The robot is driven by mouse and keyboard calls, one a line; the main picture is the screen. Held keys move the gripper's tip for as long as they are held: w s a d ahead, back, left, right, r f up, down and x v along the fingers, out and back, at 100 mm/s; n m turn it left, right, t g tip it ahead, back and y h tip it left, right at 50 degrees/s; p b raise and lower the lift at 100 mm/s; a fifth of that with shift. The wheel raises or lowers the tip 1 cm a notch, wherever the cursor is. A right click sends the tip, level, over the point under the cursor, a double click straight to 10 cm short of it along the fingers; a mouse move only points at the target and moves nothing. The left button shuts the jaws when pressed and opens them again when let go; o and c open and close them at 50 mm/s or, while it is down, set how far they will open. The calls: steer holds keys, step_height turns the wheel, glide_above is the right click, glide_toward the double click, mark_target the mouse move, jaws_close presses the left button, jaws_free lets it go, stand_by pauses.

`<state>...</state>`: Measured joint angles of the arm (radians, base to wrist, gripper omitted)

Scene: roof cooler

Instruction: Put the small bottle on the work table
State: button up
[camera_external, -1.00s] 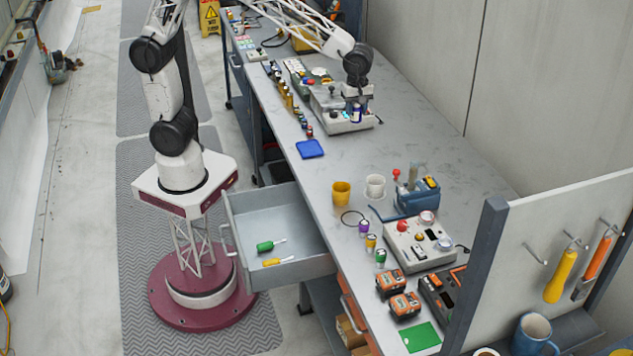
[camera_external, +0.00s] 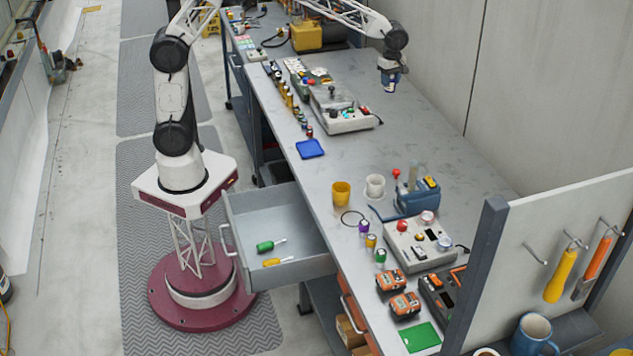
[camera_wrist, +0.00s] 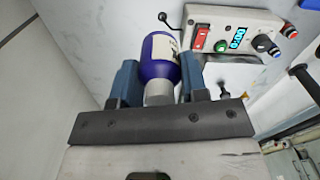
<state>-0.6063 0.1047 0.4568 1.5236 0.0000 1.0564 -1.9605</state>
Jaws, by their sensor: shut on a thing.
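My gripper (camera_external: 391,80) is above the far right part of the work table (camera_external: 430,130), near the wall. It is shut on the small bottle (camera_wrist: 160,62), which is dark blue with a white label and a pale cap. In the wrist view the bottle sits between the two blue fingers, cap end toward the gripper. In the external view the bottle (camera_external: 389,88) shows as a small dark and white shape under the fingers. I cannot tell whether its bottom touches the table.
A grey control box (camera_external: 345,112) with buttons stands left of my gripper; its display panel (camera_wrist: 235,38) shows in the wrist view. The table right of the control box is clear.

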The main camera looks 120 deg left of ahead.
steer(key=s+a+f+n, duration=0.1)
steer(key=s+a, duration=0.2)
steer(key=a, duration=0.9)
step_height(320, 180, down, 5)
steer(key=shift+f, duration=0.15)
steer(key=shift+f, duration=0.1)
steer(key=shift+f, duration=2.4)
steer(key=shift+f, duration=2.5)
steer(key=shift+f, duration=0.1)
